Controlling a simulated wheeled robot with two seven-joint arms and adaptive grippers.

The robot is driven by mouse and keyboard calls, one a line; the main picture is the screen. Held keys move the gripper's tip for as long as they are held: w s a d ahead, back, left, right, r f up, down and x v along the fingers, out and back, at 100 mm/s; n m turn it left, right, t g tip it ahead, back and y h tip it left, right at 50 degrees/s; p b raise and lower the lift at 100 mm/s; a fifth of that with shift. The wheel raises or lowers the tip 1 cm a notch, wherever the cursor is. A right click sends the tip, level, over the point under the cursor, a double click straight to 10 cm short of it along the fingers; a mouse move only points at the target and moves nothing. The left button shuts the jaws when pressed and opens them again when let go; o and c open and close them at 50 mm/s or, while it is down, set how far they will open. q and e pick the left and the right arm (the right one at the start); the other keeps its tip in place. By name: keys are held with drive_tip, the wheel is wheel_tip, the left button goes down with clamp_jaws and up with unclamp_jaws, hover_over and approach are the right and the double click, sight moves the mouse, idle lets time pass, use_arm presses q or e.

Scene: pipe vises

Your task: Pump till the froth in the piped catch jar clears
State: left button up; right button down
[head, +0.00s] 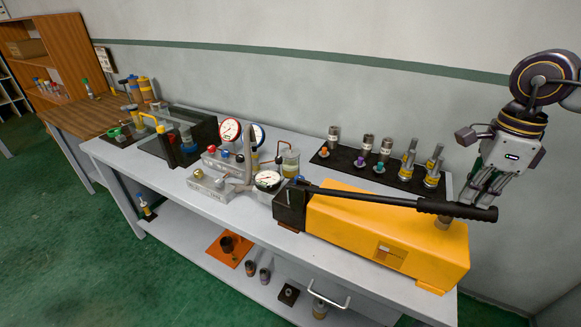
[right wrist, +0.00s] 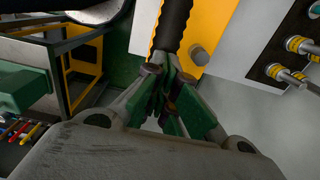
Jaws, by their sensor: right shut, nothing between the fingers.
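The yellow hand pump (head: 385,235) lies along the right front of the bench. Its black lever (head: 375,200) lies low over the body, grip end to the right. My right gripper (head: 482,200) is shut and empty, close by the grip end; contact is unclear. In the right wrist view its fingertips (right wrist: 178,88) are together near the black grip (right wrist: 172,25). Froth is too small to make out. My left gripper is out of view.
A black mat (head: 340,164) with several metal fittings lies behind the pump. The lower shelf (head: 190,232) holds an orange mat and small parts.

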sight(471, 219)
drive_tip(key=shift+s+d+f+b, duration=0.1)
drive_tip(key=shift+d+f+b, duration=0.15)
drive_tip(key=shift+f+b, duration=0.5)
drive_tip(key=shift+f, duration=0.1)
drive_tip(key=shift+f, duration=0.1)
drive_tip(key=shift+f, duration=0.3)
drive_tip(key=shift+s+d+f+b, duration=0.15)
drive_tip(key=shift+f+b, duration=0.7)
drive_tip(key=shift+f, duration=0.05)
drive_tip(key=shift+s+d+f+b, duration=0.1)
drive_tip(key=shift+d+f+b, duration=0.05)
drive_tip(key=shift+f+b, duration=0.7)
drive_tip(key=shift+d+f, duration=0.1)
drive_tip(key=shift+f, duration=0.1)
